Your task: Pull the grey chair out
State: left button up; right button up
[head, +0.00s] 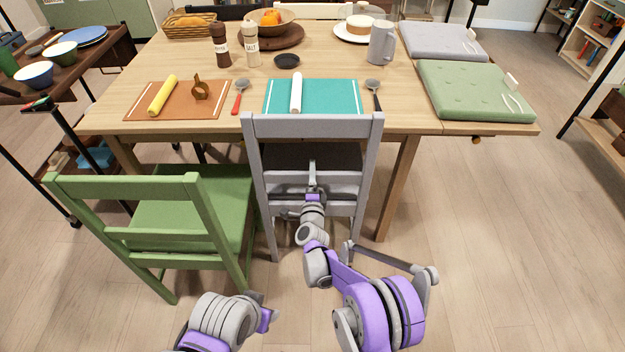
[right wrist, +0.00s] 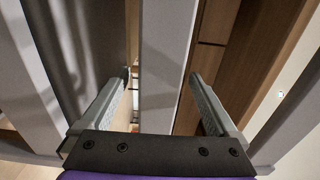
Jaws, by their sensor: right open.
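The grey chair (head: 312,125) stands at the near side of the table, its back toward me and its seat partly under the tabletop. My right gripper (head: 312,178) is at the open middle of its backrest. In the right wrist view my right gripper (right wrist: 165,105) is open, with a grey bar of the chair (right wrist: 165,55) between its two fingers. The fingers are apart around the bar, not closed on it. My left gripper (head: 264,311) is low at the bottom of the head view, away from the grey chair; its jaw opening is unclear.
A green chair (head: 190,210) stands close on the left of the grey chair. The wooden table (head: 330,72) holds placemats, a rolling pin and dishes. Green (head: 475,90) and lilac (head: 440,42) cushions lie at its right. Floor (head: 500,240) is clear to the right.

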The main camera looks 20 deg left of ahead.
grip_shut()
dwell(0.3)
jog(key=shift+r+p, duration=0.2)
jog(key=shift+p, duration=0.2)
jog(key=shift+s+r+p, duration=0.15)
jog(key=shift+r+p, duration=0.65)
jog(key=shift+p, duration=0.1)
jog(key=shift+s+d, duration=0.1)
jog(key=shift+s, duration=0.1)
